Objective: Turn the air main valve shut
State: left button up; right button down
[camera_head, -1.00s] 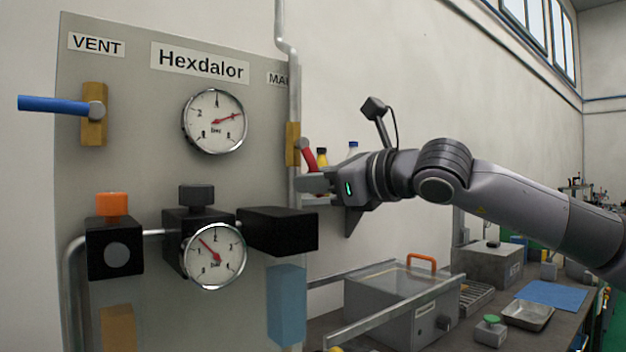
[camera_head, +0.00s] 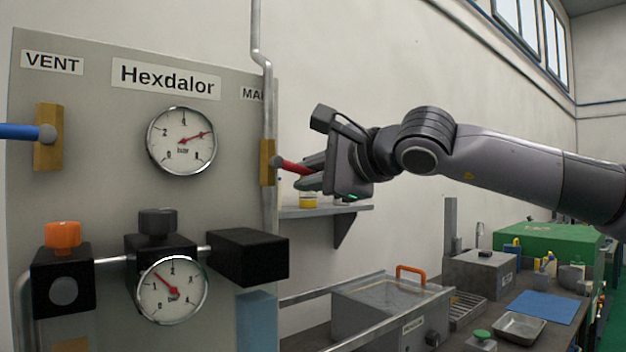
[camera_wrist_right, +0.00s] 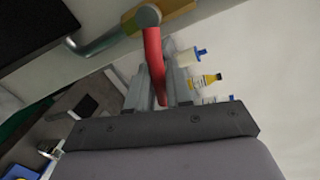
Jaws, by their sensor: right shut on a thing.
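The air main valve has a brass body (camera_head: 267,162) on the vertical pipe, beside the partly hidden label that starts "MA" (camera_head: 254,94). Its red lever (camera_head: 290,166) points right and slightly down, roughly across the pipe. My right gripper (camera_head: 312,174) is shut on the red lever's outer part. In the right wrist view the red lever (camera_wrist_right: 154,60) runs between the two fingers (camera_wrist_right: 160,88), from its grey pivot (camera_wrist_right: 148,15). The lever's end is hidden by the gripper in the head view. My left gripper is not in view.
The grey panel carries an upper gauge (camera_head: 181,141), a lower gauge (camera_head: 173,290), a blue vent lever (camera_head: 22,131) and an orange knob (camera_head: 63,235). A wall shelf (camera_head: 325,211) with bottles is just below my right gripper. A cluttered bench lies below right.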

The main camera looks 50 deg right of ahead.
jog(key=shift+d+r+n+h+p, duration=0.1)
jog(key=shift+r+n+h+p, duration=0.1)
jog(key=shift+r+n, duration=0.4)
jog(key=shift+d+r+n+h+p, duration=0.1)
jog(key=shift+r+n+h, duration=0.15)
jog(key=shift+n, duration=0.65)
jog(key=c, duration=1.2)
grip_release()
jog(key=shift+s+r, duration=0.1)
jog(key=b+v, duration=0.1)
jog(key=v, duration=0.6)
jog(key=shift+b, duration=0.35)
jog(key=shift+a, duration=0.1)
